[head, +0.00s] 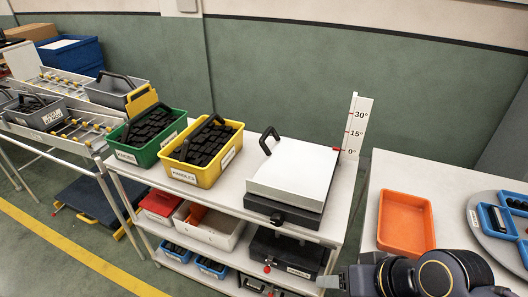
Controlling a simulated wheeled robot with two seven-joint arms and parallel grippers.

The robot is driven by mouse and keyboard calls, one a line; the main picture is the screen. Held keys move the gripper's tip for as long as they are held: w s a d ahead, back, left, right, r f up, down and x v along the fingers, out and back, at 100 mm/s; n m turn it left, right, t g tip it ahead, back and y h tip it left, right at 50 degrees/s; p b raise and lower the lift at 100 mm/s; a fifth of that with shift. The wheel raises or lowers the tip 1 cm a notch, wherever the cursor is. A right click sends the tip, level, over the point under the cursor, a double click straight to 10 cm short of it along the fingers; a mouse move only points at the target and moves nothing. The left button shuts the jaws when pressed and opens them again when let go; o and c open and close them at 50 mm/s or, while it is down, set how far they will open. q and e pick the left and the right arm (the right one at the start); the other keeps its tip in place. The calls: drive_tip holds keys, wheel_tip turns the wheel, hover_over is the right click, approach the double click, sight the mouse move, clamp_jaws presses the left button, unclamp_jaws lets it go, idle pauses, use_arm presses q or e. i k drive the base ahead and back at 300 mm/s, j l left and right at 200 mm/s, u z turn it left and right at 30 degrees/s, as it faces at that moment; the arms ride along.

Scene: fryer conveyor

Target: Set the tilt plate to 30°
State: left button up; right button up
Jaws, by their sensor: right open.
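The tilt plate (295,170) is a white square plate on a dark base with a round knob in front, on the middle table. It lies about flat. A black handle (268,140) stands at its back left edge. A white upright scale (355,124) marked 0°, 15° and 30° stands at its back right corner. A red pointer (338,149) is at the 0° mark. My right gripper (335,283) is at the bottom edge, in front of and below the plate, apart from it, open and empty. My left gripper is out of view.
Green (124,155) and yellow (205,180) bins of dark parts stand left of the plate. Lower shelves hold trays and a dark box (283,250). At right, a table holds an orange tray (405,222) and a round grey tray with blue bins (490,215). A roller conveyor (75,125) is at left.

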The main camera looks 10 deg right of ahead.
sight(295, 173)
drive_tip(key=i+u, duration=0.3)
drive_tip(key=i, duration=0.2)
drive_tip(key=i+l+u, duration=0.1)
drive_tip(key=i+u, duration=0.15)
drive_tip(key=i, duration=0.25)
